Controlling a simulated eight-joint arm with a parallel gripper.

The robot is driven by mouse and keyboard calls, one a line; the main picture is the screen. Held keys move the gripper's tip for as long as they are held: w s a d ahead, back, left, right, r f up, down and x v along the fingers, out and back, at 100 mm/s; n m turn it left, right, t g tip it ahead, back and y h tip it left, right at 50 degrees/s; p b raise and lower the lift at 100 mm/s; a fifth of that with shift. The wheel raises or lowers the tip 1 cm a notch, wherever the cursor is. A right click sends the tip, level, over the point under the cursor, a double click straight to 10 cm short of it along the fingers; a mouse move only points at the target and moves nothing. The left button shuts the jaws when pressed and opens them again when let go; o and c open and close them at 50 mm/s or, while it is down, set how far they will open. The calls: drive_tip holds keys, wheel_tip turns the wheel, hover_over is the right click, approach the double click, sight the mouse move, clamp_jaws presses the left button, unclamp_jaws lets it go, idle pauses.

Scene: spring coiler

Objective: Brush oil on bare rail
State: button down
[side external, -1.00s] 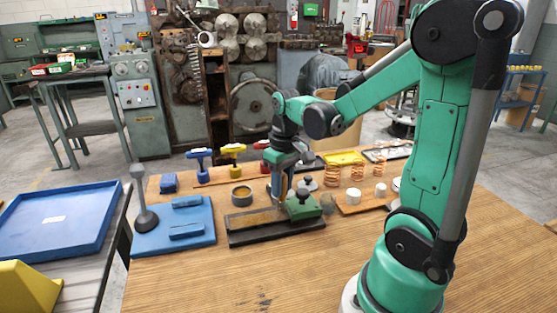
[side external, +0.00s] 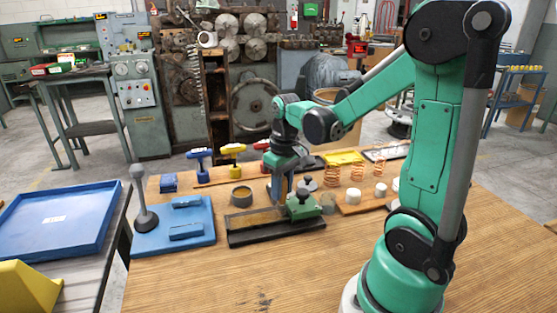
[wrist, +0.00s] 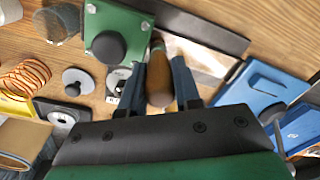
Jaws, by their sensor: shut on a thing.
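My gripper (side external: 281,194) points down at the far edge of a long dark base (side external: 275,235) with a brownish strip, likely the rail (side external: 252,218), on top. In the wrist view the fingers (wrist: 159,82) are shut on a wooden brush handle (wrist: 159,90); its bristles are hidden. A green block with a dark knob (side external: 303,205) sits at the right end of the base, close beside the gripper; it also shows in the wrist view (wrist: 128,18). The rail appears there as a pale, shiny strip (wrist: 195,55). I cannot tell whether the brush touches it.
A round pot (side external: 241,195) with brown contents stands behind the base. A blue fixture plate (side external: 150,243) lies left, and a grey-brown cup (side external: 329,204) right. Copper springs (side external: 333,176) and white cylinders (side external: 380,189) stand further right. The front of the wooden table (side external: 220,280) is clear.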

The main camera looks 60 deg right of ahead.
drive_tip(key=shift+w+a, duration=3.8)
drive_tip(key=shift+s+d+f, duration=0.15)
drive_tip(key=shift+s+d, duration=3.75)
drive_tip(key=shift+d, duration=0.25)
drive_tip(key=shift+w+a, duration=3.25)
drive_tip(key=shift+a, duration=0.1)
